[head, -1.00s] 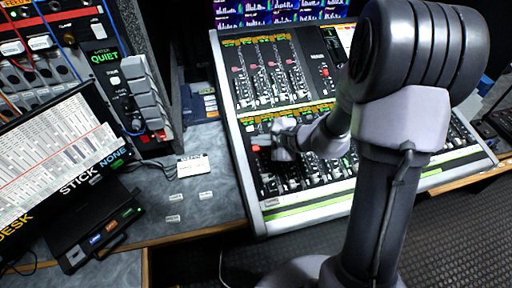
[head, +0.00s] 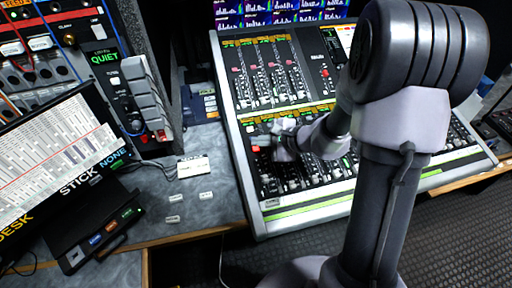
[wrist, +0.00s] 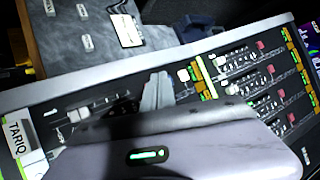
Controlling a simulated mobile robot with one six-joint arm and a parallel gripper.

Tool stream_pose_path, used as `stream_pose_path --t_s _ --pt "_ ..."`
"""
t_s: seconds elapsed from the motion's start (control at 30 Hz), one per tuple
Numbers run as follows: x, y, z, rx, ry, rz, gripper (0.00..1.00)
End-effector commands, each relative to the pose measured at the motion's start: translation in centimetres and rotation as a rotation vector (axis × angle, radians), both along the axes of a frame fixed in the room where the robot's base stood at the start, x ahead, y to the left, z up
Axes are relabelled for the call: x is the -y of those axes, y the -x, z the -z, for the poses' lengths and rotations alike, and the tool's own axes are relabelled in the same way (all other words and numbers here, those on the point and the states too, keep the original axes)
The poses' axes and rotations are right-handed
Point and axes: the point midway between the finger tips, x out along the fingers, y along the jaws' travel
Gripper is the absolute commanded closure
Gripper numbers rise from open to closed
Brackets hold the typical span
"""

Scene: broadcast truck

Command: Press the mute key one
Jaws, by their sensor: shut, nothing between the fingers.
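The mixing desk (head: 262,226) has rows of channel strips with faders and small keys. My gripper (head: 262,141) is shut and empty, low over the left end of the desk's lower bank. The wrist view shows its grey fingers (wrist: 158,90) pointing down at the panel, beside a column of faders. I cannot tell whether the fingertips touch a key. Small pale square keys (wrist: 184,75) show just right of the fingers. No readable mark says which is mute key one, and the gripper hides part of the panel.
A "TARIQ" label (wrist: 19,136) sits on the desk's edge strip. Left of the desk, a grey table (head: 215,175) holds a white card (head: 193,167) and several small tags. A "QUIET" rack panel (head: 104,57) and a tilted screen (head: 62,150) stand further left.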

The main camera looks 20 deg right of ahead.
Motion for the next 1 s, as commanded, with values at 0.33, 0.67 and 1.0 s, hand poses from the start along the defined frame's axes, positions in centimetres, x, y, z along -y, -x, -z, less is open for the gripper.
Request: stream_pose_path --t_s 0.33,0.67,1.0 --pt "0.0 0.0 0.0 0.000 0.000 0.000 1.00" --pt "0.0 -0.1 0.9 0.001 0.001 -0.001 1.00" --pt "0.0 -0.1 0.9 0.000 0.000 0.000 1.00"
